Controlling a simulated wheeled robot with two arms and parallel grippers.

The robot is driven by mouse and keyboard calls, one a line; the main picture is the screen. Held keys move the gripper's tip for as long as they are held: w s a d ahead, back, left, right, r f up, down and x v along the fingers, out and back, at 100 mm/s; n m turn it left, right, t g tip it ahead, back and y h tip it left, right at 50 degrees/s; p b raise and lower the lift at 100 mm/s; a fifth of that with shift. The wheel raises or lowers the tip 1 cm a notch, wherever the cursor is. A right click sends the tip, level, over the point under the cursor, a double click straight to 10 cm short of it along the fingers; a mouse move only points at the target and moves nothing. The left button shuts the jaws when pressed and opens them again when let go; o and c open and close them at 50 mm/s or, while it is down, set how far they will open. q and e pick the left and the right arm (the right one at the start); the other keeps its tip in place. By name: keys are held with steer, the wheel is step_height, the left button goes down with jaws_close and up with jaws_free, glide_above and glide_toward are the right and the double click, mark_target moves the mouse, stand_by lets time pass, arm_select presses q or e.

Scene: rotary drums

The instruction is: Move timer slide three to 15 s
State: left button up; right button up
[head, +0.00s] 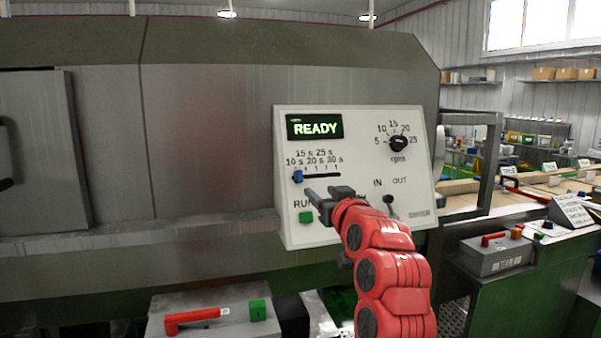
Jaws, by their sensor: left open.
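A white control panel (355,225) on the drum's front carries a timer slide with a blue knob (298,176). The knob stands at the left end of the slot (322,176), by the 10 s mark; the 15 s mark is the one just right of it. I cannot read a slide number. My left gripper (316,203) is open and empty, in front of the panel, just below and right of the knob in the picture, apart from it. It partly hides the panel's lower middle and its lettering. My right gripper is not in view.
The panel also has a READY display (315,127), a black rpm dial (398,143), a green RUN button (306,217) and an IN/OUT lever (389,200). Below stands a box with a red handle (195,319). Benches with other control boxes (495,256) stand at right.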

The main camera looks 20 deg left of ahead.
mark_target(300, 175)
arm_select(q)
steer(key=p+x, duration=0.5)
steer(key=x, duration=1.1)
steer(key=shift+w+a, duration=0.2)
steer(key=shift+w, duration=0.1)
jaws_close()
steer(key=shift+f, duration=0.1)
stand_by(0.6)
